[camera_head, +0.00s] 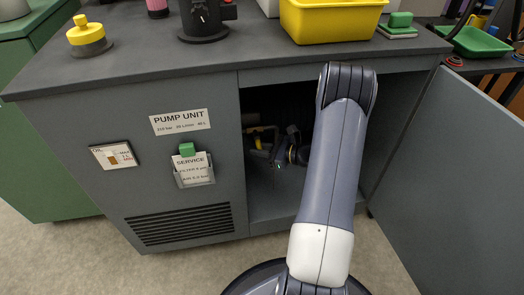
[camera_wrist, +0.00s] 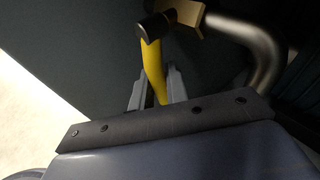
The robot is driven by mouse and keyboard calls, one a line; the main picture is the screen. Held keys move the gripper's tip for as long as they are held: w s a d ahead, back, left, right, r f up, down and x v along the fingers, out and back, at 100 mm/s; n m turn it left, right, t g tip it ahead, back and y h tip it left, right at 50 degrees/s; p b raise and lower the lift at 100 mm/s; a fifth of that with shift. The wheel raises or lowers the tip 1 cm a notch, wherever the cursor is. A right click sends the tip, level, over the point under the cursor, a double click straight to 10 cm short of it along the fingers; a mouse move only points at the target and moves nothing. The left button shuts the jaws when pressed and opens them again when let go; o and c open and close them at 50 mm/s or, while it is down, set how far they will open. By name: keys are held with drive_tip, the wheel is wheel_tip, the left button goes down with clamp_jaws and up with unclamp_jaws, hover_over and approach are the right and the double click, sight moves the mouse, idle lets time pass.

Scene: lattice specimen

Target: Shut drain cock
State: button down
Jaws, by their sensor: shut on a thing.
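The drain cock shows in the wrist view as a yellow lever (camera_wrist: 153,65) with a black hub (camera_wrist: 155,27) on a brass-coloured body (camera_wrist: 187,13). My gripper (camera_wrist: 157,84) has one finger on each side of the yellow lever and is shut on its lower part. In the head view my arm reaches into the open cabinet of the pump unit (camera_head: 175,90). Yellow and brass-coloured parts (camera_head: 258,141) show dimly inside, partly hidden by my wrist.
A grey metal pipe (camera_wrist: 262,50) curves down to the right of the cock. The cabinet door (camera_head: 455,170) stands open on the right. The countertop above holds a yellow bin (camera_head: 330,22) and a yellow-topped knob (camera_head: 87,35). Bare floor lies in front on the left.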

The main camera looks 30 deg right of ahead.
drive_tip(key=shift+w+a+m+t+y, duration=0.15)
drive_tip(key=shift+a+m+t+y, duration=0.35)
drive_tip(key=shift+y, duration=0.2)
drive_tip(key=c, duration=1.4)
unclamp_jaws()
drive_tip(key=shift+c, duration=0.2)
drive_tip(key=shift+d, duration=0.1)
drive_tip(key=f+p+v, duration=0.1)
drive_tip(key=p+v, duration=0.1)
drive_tip(key=v, duration=0.8)
drive_tip(key=shift+s+d+r, duration=0.25)
drive_tip(key=shift+s+r, duration=0.1)
drive_tip(key=shift+r, duration=0.15)
